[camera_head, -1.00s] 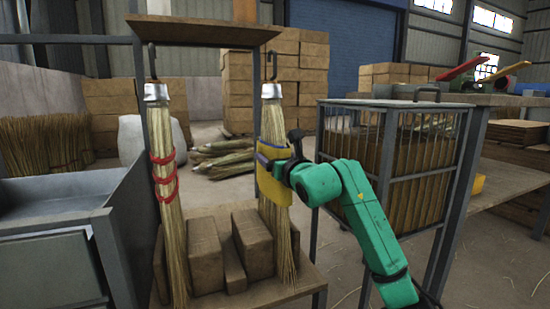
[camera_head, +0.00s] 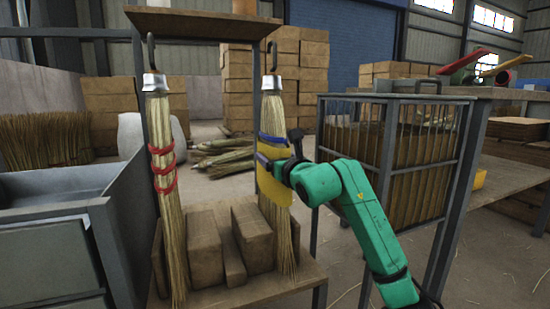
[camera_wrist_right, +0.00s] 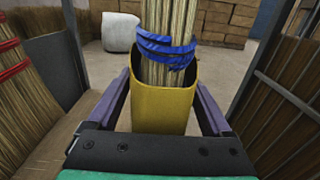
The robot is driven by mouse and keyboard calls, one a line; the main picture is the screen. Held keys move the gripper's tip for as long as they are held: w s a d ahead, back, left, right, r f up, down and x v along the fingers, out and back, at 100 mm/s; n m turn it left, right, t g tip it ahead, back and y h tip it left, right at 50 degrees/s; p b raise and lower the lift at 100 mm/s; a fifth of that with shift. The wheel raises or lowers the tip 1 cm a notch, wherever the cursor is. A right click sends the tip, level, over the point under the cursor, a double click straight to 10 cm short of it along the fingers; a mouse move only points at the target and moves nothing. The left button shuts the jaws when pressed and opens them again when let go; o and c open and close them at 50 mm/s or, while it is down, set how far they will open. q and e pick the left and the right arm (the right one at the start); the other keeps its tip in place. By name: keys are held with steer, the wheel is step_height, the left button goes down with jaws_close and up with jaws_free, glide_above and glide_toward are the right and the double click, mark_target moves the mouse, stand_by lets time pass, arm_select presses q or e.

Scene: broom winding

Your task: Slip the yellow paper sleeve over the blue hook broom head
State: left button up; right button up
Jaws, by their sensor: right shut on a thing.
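The broom with blue bands (camera_head: 272,139) hangs from a dark hook (camera_head: 272,56) under the wooden top board, its silver cap (camera_head: 271,84) up and bristles down. The yellow paper sleeve (camera_head: 282,187) is around its bristles, below the blue bands. In the right wrist view the sleeve (camera_wrist_right: 162,105) is an open-topped tube, and the bristles rise out of it through the blue bands (camera_wrist_right: 166,50). My right gripper (camera_head: 266,164) is shut on the sleeve, one purple finger on each side. My left gripper is not in view.
A broom with red bands (camera_head: 160,150) hangs to the left. Wooden blocks (camera_head: 252,235) stand on the low shelf under the brooms. A wire-sided crate (camera_head: 405,160) stands close to the right of my right arm, and a metal bin (camera_head: 60,220) stands at left.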

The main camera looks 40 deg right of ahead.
steer(key=shift+f+b, duration=0.4)
steer(key=shift+f, duration=0.05)
steer(key=o, duration=1.1)
steer(key=p+v, duration=0.1)
steer(key=v, duration=1.3)
steer(key=shift+s, duration=0.25)
steer(key=shift+a, duration=0.15)
